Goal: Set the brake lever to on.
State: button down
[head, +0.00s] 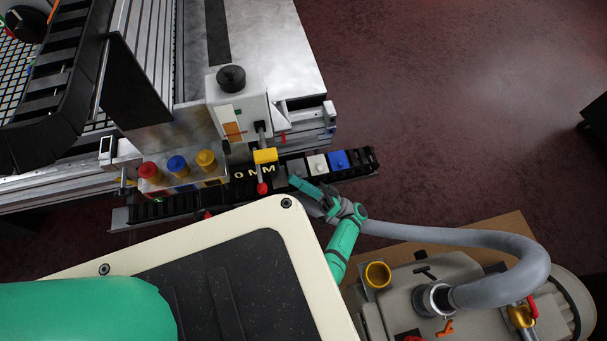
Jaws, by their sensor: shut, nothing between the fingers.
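A lever with a red ball end (262,188) and a yellow block (265,155) sticks out at the front of a grey control box (240,112) on the table machine. It looks like the brake lever; I cannot read an on or off mark in this view. My gripper (297,182) is shut and empty, just right of the red ball end. It looks apart from the lever, though the depth is hard to judge. My green arm link runs down and right from it.
Red, blue and yellow knobs (178,162) stand left of the lever. A black rail with white and blue blocks (338,159) runs behind my gripper. A grey hose (470,238) leads to a vacuum unit (400,300) at lower right. Open floor (440,110) lies at upper right.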

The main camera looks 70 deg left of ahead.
jog(key=shift+w+f, duration=0.7)
jog(key=shift+f, duration=0.15)
